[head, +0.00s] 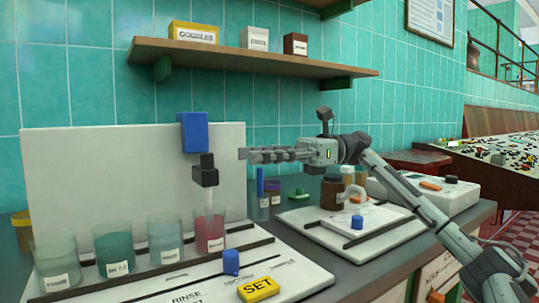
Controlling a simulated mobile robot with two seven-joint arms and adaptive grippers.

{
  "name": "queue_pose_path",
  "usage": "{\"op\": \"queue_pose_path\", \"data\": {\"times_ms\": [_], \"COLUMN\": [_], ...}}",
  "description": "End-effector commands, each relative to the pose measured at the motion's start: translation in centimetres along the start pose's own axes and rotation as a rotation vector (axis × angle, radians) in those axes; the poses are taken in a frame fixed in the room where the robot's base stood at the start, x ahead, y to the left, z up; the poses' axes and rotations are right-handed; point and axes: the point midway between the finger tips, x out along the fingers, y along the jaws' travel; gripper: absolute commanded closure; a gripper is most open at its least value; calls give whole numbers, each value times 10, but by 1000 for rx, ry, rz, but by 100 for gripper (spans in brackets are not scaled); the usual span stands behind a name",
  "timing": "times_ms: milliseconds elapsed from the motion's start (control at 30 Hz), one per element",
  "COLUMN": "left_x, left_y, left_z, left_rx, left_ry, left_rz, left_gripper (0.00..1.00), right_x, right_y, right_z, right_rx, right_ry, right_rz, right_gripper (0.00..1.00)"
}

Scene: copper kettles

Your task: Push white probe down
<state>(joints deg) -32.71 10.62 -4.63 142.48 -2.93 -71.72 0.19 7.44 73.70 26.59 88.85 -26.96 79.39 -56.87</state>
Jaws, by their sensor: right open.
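A pale probe (209,201) hangs upright below a black holder (205,176); its lower end is in or behind the glass of pink liquid (209,232). A blue block (195,132) sits above it against a white upright panel (110,170). My right gripper (244,154) comes in from the right, pointing left, with its fingers level. Its tips appear to the right of the black holder and a little higher, with a visible gap in the picture; depth is hard to judge. It holds nothing that I can see. My left gripper is not in view.
Several glasses, including a teal one (115,252), stand in a row on the white base (302,273) left of the probe. A yellow SET block (258,289) and a blue knob (231,262) are in front. Small bottles and a second white board (300,215) lie right.

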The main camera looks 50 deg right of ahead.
Motion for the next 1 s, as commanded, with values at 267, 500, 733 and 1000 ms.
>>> {"op": "queue_pose_path", "data": {"times_ms": [267, 500, 733, 1000], "left_x": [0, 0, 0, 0], "left_y": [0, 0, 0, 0], "left_z": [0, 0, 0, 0], "left_rx": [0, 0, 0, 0], "left_ry": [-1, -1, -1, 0], "left_rz": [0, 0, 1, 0], "left_gripper": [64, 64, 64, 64], "right_x": [-25, -26, -26, -26], "right_y": [0, 0, 0, 0], "right_z": [0, 0, 0, 0], "right_rx": [0, 0, 0, 0], "right_ry": [-1, 0, 0, 0], "right_rz": [1, 1, 1, 1], "right_gripper": [59, 59, 59, 59]}}
